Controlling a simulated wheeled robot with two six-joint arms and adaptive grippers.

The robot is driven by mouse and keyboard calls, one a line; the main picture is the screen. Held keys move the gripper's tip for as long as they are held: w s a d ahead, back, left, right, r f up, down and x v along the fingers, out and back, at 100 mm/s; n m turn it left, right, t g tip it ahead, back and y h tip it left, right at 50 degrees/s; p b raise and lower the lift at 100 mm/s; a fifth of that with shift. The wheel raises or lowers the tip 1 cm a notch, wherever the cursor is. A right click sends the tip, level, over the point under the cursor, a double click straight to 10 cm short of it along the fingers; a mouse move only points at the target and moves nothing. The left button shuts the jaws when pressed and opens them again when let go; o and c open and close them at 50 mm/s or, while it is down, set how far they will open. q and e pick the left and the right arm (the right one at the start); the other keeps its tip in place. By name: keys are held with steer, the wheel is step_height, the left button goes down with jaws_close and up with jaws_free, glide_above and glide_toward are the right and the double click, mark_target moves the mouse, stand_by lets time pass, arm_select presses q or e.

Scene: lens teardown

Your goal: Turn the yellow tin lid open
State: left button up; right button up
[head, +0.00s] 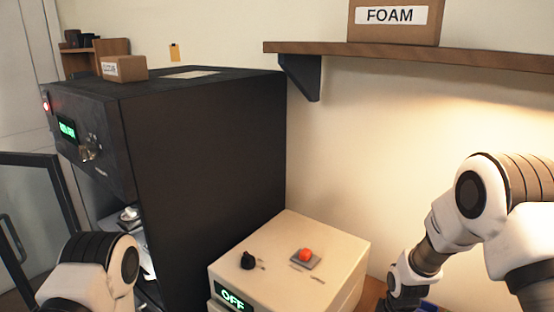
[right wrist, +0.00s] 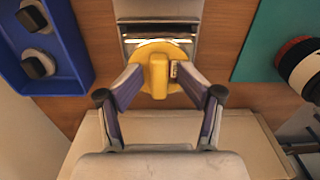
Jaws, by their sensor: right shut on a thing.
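The yellow tin lid (right wrist: 158,66) shows in the right wrist view as a round disc with a raised bar across its middle. The tin's body under the lid is hidden. In the head view my right gripper (head: 404,292) is a dark shape at the bottom edge, partly cut off, and the lid does not show there. My left arm comes in at the lower left of the head view, but its gripper is out of frame.
A blue tray (right wrist: 60,75) with dark-topped pieces lies left of the lid, and a teal mat (right wrist: 258,60) lies right. A metal fixture (right wrist: 158,12) stands just beyond the lid. A cream box (head: 335,250) with a red button and a black cabinet (head: 210,160) stand left of my right arm.

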step_height(320, 180, up, 8)
steer(key=p, duration=0.6)
steer(key=shift+p, duration=0.4)
steer(key=shift+w+f, duration=0.1)
stand_by(0.8)
step_height(320, 180, up, 6)
steer(key=p, duration=0.5)
stand_by(0.4)
